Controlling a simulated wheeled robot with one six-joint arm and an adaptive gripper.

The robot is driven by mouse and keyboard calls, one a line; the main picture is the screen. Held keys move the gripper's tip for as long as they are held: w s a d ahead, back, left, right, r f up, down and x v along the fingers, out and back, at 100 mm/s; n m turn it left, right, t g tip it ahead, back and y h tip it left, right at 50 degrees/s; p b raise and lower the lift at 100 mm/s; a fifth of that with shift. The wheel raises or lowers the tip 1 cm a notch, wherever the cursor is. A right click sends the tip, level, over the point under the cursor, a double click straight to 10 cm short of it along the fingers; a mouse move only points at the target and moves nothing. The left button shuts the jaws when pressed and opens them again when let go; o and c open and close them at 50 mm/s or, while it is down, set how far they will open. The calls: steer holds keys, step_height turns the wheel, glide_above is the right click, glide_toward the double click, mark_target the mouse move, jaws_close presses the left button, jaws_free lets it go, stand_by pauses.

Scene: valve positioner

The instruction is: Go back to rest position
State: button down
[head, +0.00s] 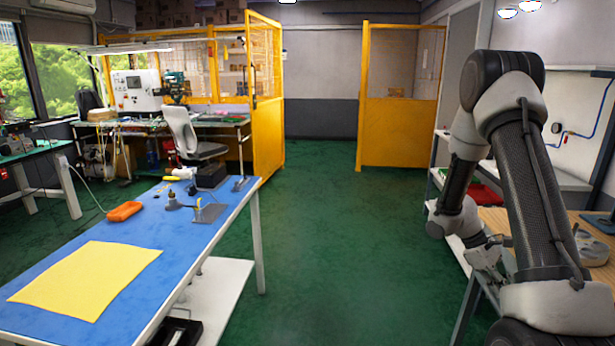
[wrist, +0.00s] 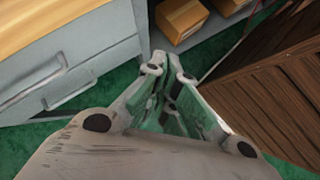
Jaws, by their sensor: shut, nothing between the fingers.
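My gripper (head: 487,254) hangs at the end of my folded arm on the right of the head view, near the left edge of a wooden-topped bench. In the wrist view my gripper (wrist: 166,75) points down past a grey drawer cabinet (wrist: 75,75) toward the green floor. Its fingers are close together and nothing shows between them. My arm hides part of the bench behind it in the head view.
A blue-topped table (head: 180,258) with a yellow cloth (head: 88,280) and an orange item (head: 125,211) stands at left. Green floor (head: 330,240) is clear in the middle. Yellow partitions (head: 268,130) stand behind. The wrist view shows cardboard boxes (wrist: 182,18) and a brown slatted surface (wrist: 265,90).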

steer(key=s+a+r+m+t+y, duration=0.2)
steer(key=s+a+r, duration=0.3)
steer(key=r, duration=0.5)
steer(key=s+a+r+m+t+y, duration=0.1)
steer(key=s+a+r+t, duration=0.3)
steer(key=a+r, duration=0.4)
steer(key=s+a+r+m+t+y, duration=0.2)
steer(key=s+a+r, duration=0.5)
steer(key=r, duration=0.4)
steer(key=shift+a+r+m+t+y, duration=0.35)
steer(key=shift+m+t, duration=0.25)
steer(key=shift+t, duration=0.5)
